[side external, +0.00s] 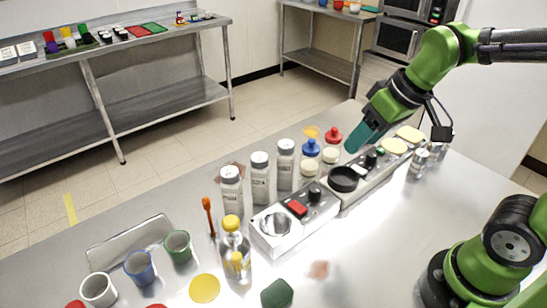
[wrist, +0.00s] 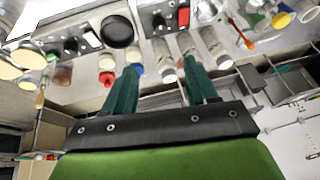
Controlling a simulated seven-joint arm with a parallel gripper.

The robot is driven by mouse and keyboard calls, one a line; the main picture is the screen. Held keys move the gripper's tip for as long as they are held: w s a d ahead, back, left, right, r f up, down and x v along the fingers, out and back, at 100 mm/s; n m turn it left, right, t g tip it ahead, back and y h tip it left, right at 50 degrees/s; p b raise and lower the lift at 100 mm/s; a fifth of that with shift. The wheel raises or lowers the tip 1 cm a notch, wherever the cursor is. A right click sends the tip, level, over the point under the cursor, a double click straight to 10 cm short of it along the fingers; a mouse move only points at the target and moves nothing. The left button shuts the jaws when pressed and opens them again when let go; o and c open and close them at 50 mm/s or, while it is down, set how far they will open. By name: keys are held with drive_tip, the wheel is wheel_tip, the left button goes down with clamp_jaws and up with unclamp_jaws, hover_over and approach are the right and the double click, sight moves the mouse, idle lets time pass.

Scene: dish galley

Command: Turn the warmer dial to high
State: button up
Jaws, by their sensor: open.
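A long metal unit (side external: 360,187) carries a black round pan (side external: 343,179), black knobs (side external: 371,159) and pale yellow round pads (side external: 392,146). A nearer box (side external: 268,238) has a red switch (side external: 297,208) and a black knob (side external: 314,194). No label shows which knob is the warmer dial, and I cannot read any setting. My gripper (side external: 353,144) is above the counter near the back edge of the long unit, apart from the knobs. In the wrist view, its teal fingers (wrist: 160,75) are spread and empty; the black knobs (wrist: 71,45) and pan (wrist: 117,31) lie beyond them.
Red (side external: 333,135) and blue (side external: 310,148) lidded items stand behind the long unit. Several white-capped bottles (side external: 260,178) stand to the left. The counter (side external: 390,235) is clear at right front.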

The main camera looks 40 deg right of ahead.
sight(315, 188)
drive_tip(key=w+a+n+g+h, duration=0.15)
drive_tip(key=w+n, duration=0.25)
drive_tip(key=n, duration=0.8)
drive_tip(key=w+a+n+g, duration=0.1)
drive_tip(key=w+n+g, duration=0.2)
drive_tip(key=n, duration=1)
drive_tip(key=f, duration=1.1)
drive_tip(key=w+f, duration=0.1)
drive_tip(key=f, duration=0.5)
drive_tip(key=shift+a+f, duration=0.15)
drive_tip(key=shift+a, duration=0.05)
drive_tip(key=c, duration=1.1)
drive_tip(key=shift+o, duration=0.2)
drive_tip(key=shift+m, duration=0.3)
